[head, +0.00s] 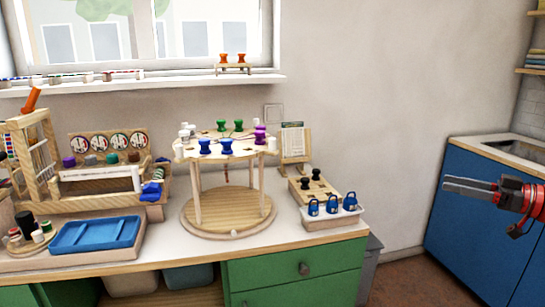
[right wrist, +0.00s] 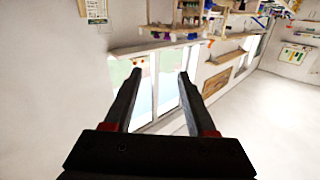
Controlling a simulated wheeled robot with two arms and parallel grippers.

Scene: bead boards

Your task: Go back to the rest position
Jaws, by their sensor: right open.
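My right gripper (head: 447,184) is at the right side of the head view, in the air in front of the blue cabinet. It holds nothing. In the right wrist view its two fingers (right wrist: 159,75) stand apart with nothing between them. My left gripper is in neither view. The round wooden stand (head: 222,149) carries blue, green and purple knobs and stands on the counter, well to the left of the right gripper and apart from it.
A pale counter (head: 185,255) with green drawers bears a blue tray (head: 95,234), a wooden frame (head: 38,140) and a box with blue padlocks (head: 332,207). A blue cabinet (head: 465,235) with a sink stands at the right. Bare wall and floor lie between them.

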